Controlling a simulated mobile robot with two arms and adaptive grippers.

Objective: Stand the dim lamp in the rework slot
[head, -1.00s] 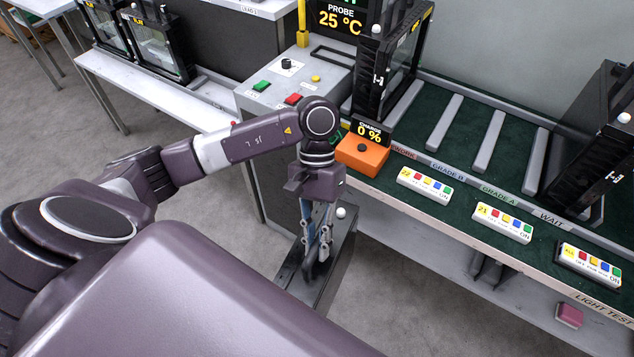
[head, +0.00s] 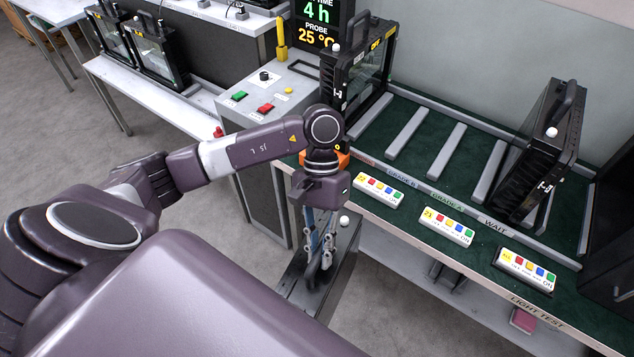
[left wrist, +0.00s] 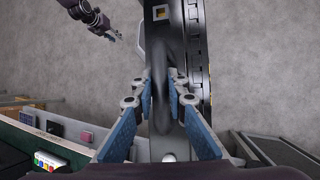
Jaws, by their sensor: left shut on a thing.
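My left gripper (head: 318,262) is shut on the handle of a black lamp (head: 322,285). The lamp hangs below it in front of the bench, seen mostly from above. In the left wrist view, the blue-padded fingers (left wrist: 172,108) close around the handle, and the black lamp body (left wrist: 196,50) shows beside it. Whether this lamp is dim cannot be told. The rework slot (head: 384,128) is a bare green strip between grey dividers near the left of the rack; my arm partly hides its front. What looks like my right gripper (left wrist: 116,36) is small in the left wrist view.
A black lamp (head: 352,75) stands left of the slot; another (head: 545,150) stands near the wait slot. Button boxes (head: 378,190) line the bench's front edge. An orange block (head: 338,160) is behind my wrist. A control panel (head: 265,90) is left. The middle slots are clear.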

